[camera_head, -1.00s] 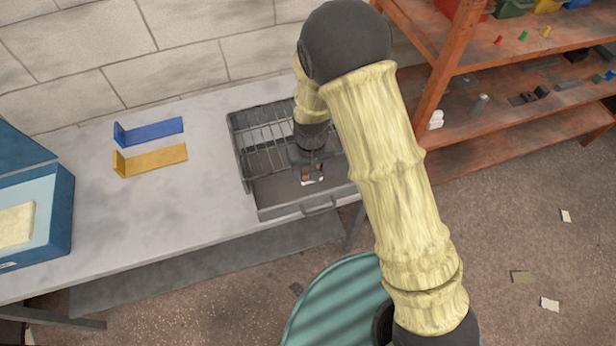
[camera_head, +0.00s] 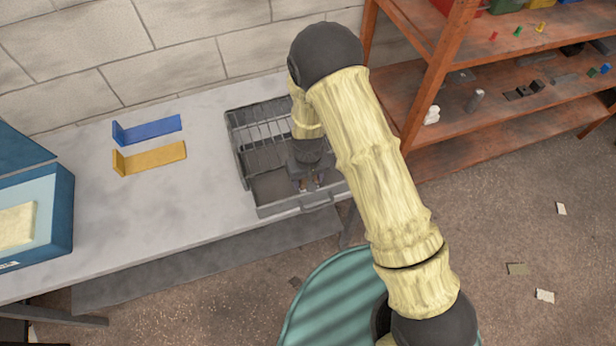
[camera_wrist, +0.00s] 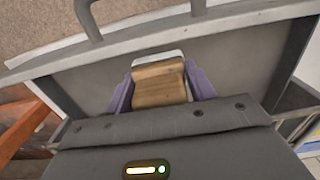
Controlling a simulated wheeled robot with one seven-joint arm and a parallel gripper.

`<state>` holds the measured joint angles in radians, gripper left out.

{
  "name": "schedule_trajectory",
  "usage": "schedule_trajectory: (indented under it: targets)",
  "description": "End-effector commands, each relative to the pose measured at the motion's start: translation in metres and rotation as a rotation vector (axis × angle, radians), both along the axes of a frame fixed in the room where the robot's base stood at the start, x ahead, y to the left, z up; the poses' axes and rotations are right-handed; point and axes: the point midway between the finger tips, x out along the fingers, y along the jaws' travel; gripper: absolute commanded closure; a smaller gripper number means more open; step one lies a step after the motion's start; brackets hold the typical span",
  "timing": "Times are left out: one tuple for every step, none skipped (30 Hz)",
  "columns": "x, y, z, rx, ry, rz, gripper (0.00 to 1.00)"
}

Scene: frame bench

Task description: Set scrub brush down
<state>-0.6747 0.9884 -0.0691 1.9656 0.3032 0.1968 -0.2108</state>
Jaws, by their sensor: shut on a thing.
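My gripper (camera_head: 308,184) points down into the front part of a grey metal tray with a wire rack (camera_head: 262,150) on the bench. In the wrist view its purple fingers (camera_wrist: 160,88) are shut on the scrub brush (camera_wrist: 160,83), which shows as a tan wooden block with a pale edge behind it. The brush lies close to the tray's front wall (camera_wrist: 235,45), inside the tray. Its underside is hidden, so I cannot tell whether it touches the tray floor.
A blue bracket (camera_head: 150,130) and a yellow bracket (camera_head: 150,158) lie on the grey bench (camera_head: 200,200) left of the tray. A blue box (camera_head: 50,205) stands at the far left. An orange shelf unit (camera_head: 440,130) stands to the right. Bare bench lies between brackets and tray.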

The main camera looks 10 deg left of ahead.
Motion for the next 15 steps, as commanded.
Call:
schedule_trajectory:
  targets:
    - [0.0003,0.0002,0.0003,0.001,-0.001,0.0,0.64]
    - [0.0003,0.0002,0.0003,0.001,-0.001,0.0,0.64]
    - [0.0003,0.0002,0.0003,0.001,-0.001,0.0,0.64]
    - [0.0003,0.0002,0.0003,0.001,-0.001,0.0,0.64]
    - [0.0004,0.0001,0.0003,0.001,-0.001,0.0,0.64]
    - [0.0003,0.0001,-0.0005,0.001,-0.001,0.0,0.64]
    - [0.0003,0.0001,-0.0015,0.001,-0.001,0.0,0.64]
    - [0.0003,0.0001,-0.0026,0.001,-0.001,0.0,0.64]
    - [0.0003,0.0001,-0.0036,0.001,-0.001,0.0,0.64]
    - [0.0002,0.0,-0.0036,0.001,-0.001,0.0,0.44]
    - [0.0003,0.0001,-0.0029,0.001,-0.001,0.0,0.38]
    - [0.0002,0.0,-0.0027,0.001,-0.001,0.0,0.3]
    - [0.0003,0.0001,-0.0027,0.001,-0.001,0.0,0.24]
    - [0.0004,0.0,-0.0027,0.001,-0.001,0.0,0.24]
    - [0.0004,0.0,-0.0027,0.001,-0.001,0.0,0.24]
